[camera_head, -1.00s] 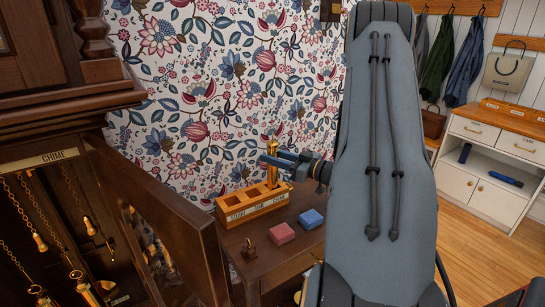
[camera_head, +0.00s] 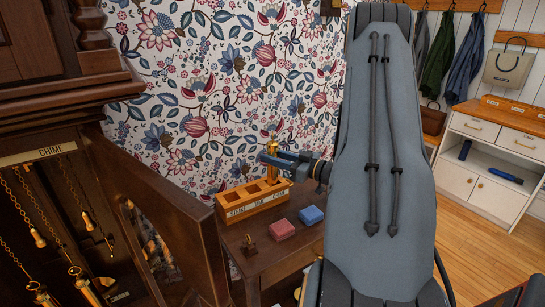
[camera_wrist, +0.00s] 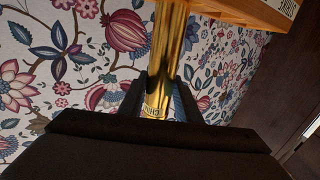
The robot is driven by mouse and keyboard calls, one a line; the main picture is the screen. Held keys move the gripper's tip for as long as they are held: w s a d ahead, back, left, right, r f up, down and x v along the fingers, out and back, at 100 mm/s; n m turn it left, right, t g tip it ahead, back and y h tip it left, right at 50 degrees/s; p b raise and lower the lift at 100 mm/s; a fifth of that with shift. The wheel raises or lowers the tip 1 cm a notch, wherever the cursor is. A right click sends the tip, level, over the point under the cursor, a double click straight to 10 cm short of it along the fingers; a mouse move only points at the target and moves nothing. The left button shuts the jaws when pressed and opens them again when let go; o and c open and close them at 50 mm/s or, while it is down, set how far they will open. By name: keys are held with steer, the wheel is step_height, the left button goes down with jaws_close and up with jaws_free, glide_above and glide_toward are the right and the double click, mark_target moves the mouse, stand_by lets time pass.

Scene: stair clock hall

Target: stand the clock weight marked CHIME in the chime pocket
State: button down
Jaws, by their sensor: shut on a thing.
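My gripper (camera_head: 268,158) is shut on a slim brass clock weight (camera_head: 273,171) and holds it upright at the right end of the wooden rack. In the wrist view the weight (camera_wrist: 165,55) runs up between my fingers, and the marking on it reads as CHIME, partly cut off. The orange-brown rack (camera_head: 246,211) has a row of pockets labelled STRIKE, TIME and CHIME from left to right. The left and middle pockets look empty. The weight's lower end is at the CHIME pocket; I cannot tell whether it touches the pocket floor.
The rack stands on a small dark table (camera_head: 290,262), with a red block (camera_head: 282,229), a blue block (camera_head: 311,215) and a small brass-and-dark object (camera_head: 249,245) in front. An open clock case door (camera_head: 165,225) stands close at left. Flowered wall is close behind.

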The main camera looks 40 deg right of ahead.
steer(key=shift+f+b, duration=0.6)
steer(key=shift+f, duration=0.5)
stand_by(0.3)
steer(key=c, duration=1.4)
jaws_free()
steer(key=shift+o, duration=0.9)
steer(key=b+v, duration=0.1)
steer(key=v, duration=0.7)
steer(key=shift+b, duration=0.35)
steer(key=shift+a, duration=0.1)
